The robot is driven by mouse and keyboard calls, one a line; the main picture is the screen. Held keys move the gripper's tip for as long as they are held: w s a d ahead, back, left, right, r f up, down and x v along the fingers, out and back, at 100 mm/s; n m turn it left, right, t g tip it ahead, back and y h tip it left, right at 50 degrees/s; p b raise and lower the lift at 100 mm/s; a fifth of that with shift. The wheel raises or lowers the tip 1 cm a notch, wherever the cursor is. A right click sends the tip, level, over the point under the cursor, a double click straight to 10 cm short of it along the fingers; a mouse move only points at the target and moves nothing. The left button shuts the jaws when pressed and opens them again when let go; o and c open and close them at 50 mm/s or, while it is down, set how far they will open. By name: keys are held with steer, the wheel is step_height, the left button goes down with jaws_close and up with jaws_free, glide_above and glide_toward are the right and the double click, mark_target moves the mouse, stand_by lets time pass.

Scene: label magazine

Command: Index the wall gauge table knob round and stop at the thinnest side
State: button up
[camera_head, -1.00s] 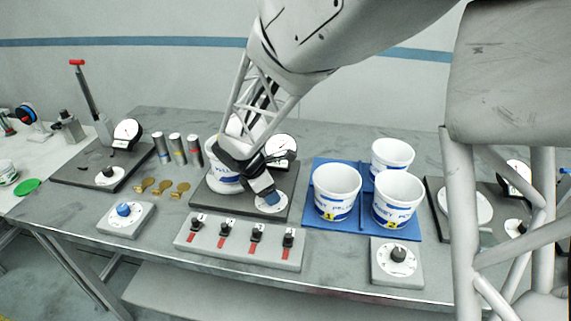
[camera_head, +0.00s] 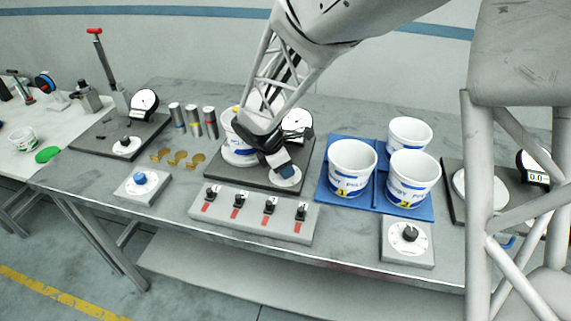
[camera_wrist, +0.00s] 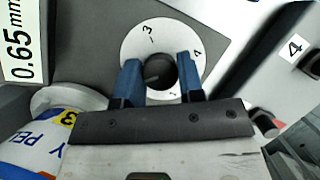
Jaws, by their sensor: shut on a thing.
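The wall gauge stands on a dark base plate (camera_head: 222,165) with a round dial (camera_head: 297,121). Its table carries a white pot (camera_head: 236,150), partly hidden behind my arm; a yellow 3 shows on the pot (camera_wrist: 68,118) in the wrist view. The dark table knob (camera_wrist: 161,68) sits in a white numbered disc (camera_wrist: 138,38), whose 3 is at the upper left. My gripper (camera_wrist: 160,78) has its blue fingers on both sides of the knob, shut on it. In the head view my gripper (camera_head: 286,168) hides the knob over the disc (camera_head: 290,181).
Two pots (camera_head: 351,170) and another behind stand on a blue mat (camera_head: 325,192) at right. A grey strip with several black switches (camera_head: 240,199) lies in front. Blue (camera_head: 139,178) and black (camera_head: 410,233) knobs flank it. Metal cylinders (camera_head: 193,120) and brass pieces (camera_head: 178,157) lie left.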

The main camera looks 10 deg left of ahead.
steer(key=shift+m, duration=0.4)
steer(key=m+g, duration=0.1)
steer(key=m, duration=0.3)
steer(key=shift+g+h, duration=0.3)
steer(key=shift+g, duration=0.1)
steer(key=m+g, duration=0.1)
steer(key=m, duration=0.3)
steer(key=shift+w+m+g, duration=0.1)
steer(key=shift+m+g, duration=0.2)
steer(key=shift+g, duration=0.1)
steer(key=m+g, duration=0.1)
steer(key=m, duration=0.3)
steer(key=shift+m+g, duration=0.3)
steer(key=shift+g, duration=0.1)
steer(key=shift+m+g+y, duration=0.5)
steer(key=shift+m+y, duration=0.4)
steer(key=shift+m, duration=1)
steer(key=o, duration=0.9)
